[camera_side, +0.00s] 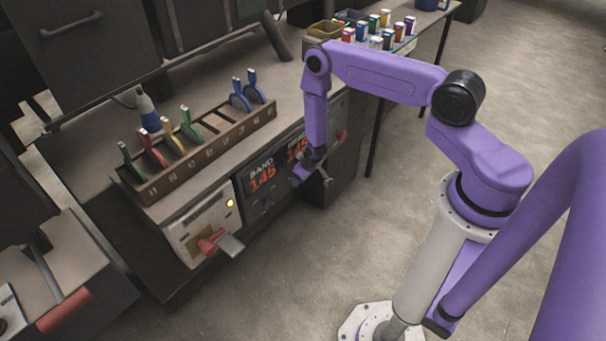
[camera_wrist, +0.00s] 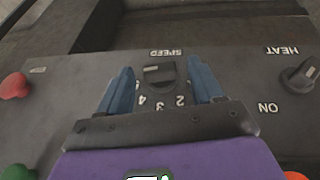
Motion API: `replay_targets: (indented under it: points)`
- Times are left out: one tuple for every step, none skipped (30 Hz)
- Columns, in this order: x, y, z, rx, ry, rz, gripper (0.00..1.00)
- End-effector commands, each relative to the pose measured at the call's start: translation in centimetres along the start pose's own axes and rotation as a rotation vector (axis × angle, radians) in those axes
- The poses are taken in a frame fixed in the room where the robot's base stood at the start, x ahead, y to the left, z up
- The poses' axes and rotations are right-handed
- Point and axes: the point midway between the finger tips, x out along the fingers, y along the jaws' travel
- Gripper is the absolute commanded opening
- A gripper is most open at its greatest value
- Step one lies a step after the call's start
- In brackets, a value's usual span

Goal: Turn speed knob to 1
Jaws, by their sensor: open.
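The speed knob (camera_wrist: 159,73) is a dark knob on the grey panel, under an upside-down SPEED label in the wrist view. Upside-down digits, 2, 3 and 4 among them, lie just below it; I cannot tell which one it points at. My gripper (camera_wrist: 160,68) is open, with one blue finger on each side of the knob in the picture. No contact shows, and the depth of the fingers is unclear. In the side view my gripper (camera_side: 313,176) is at the front panel and the knob is not made out.
A heat knob (camera_wrist: 300,74) is to the right in the wrist view and a red button (camera_wrist: 15,86) to the left. In the side view, red BAND digits (camera_side: 263,178) and a red-handled lever (camera_side: 212,243) are left of my gripper. A tool rack (camera_side: 200,148) stands on the bench above.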

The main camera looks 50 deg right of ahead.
Motion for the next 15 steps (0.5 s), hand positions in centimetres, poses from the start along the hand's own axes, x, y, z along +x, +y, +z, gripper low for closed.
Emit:
replay_targets:
  points:
    - [0.00,0.02,0.00,0.000,0.000,0.000,0.66]
    - [0.00,0.02,0.00,0.000,0.000,0.000,0.66]
    - [-0.01,0.01,-0.01,0.000,0.000,0.000,0.66]
    - [-0.01,0.02,-0.01,0.000,0.000,0.000,0.66]
    - [-0.01,0.01,-0.01,0.000,0.000,0.000,0.56]
    - [-0.01,0.01,-0.01,0.000,0.000,0.000,0.43]
    - [-0.02,0.01,-0.01,0.000,0.000,0.000,0.33]
    - [-0.02,0.01,-0.02,0.000,0.000,0.000,0.24]
    - [-0.02,0.01,-0.02,0.000,0.000,0.000,0.11]
    - [-0.02,0.01,-0.02,0.000,0.000,0.000,0.10]
    - [-0.02,0.00,-0.02,0.000,0.000,0.000,0.10]
    - [-0.03,0.00,-0.02,0.000,0.000,0.000,0.10]
    - [-0.03,0.00,-0.02,0.000,0.000,0.001,0.10]
    - [-0.03,-0.01,-0.02,-0.001,0.001,0.002,0.10]
    - [-0.03,-0.03,-0.03,-0.002,0.001,0.003,0.10]
